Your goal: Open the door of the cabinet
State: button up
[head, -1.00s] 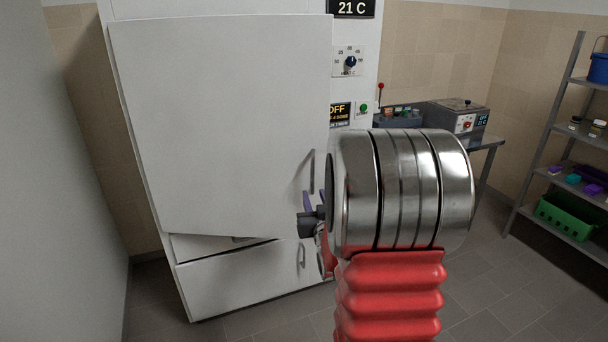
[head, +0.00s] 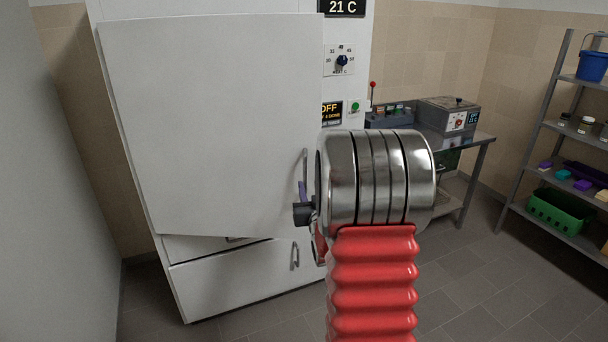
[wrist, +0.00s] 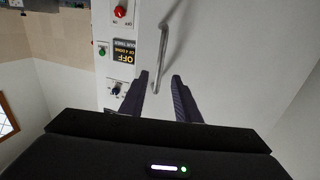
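The tall white cabinet has a large upper door (head: 215,120), which stands at a slight angle to the front below it, as if ajar. Its upright bar handle (head: 305,168) is near the door's right edge. My gripper (head: 301,192) is at the lower part of this handle, largely hidden by my wrist in the head view. In the wrist view the two dark fingers (wrist: 160,76) are apart. The handle (wrist: 163,45) runs ahead of them, its near end showing between them. I cannot tell whether either finger touches it.
A drawer (head: 230,280) with its own handle lies below the door. A control panel with a dial (head: 342,62) is right of the door. A bench (head: 484,139) with devices and a shelf rack (head: 533,140) stand further right. A grey wall is close on the left.

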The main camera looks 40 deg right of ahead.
aim_at(305, 174)
jog(key=x, duration=0.9)
jog(key=shift+w+d, duration=0.1)
jog(key=shift+w, duration=0.05)
grip_shut()
dwell(0.4)
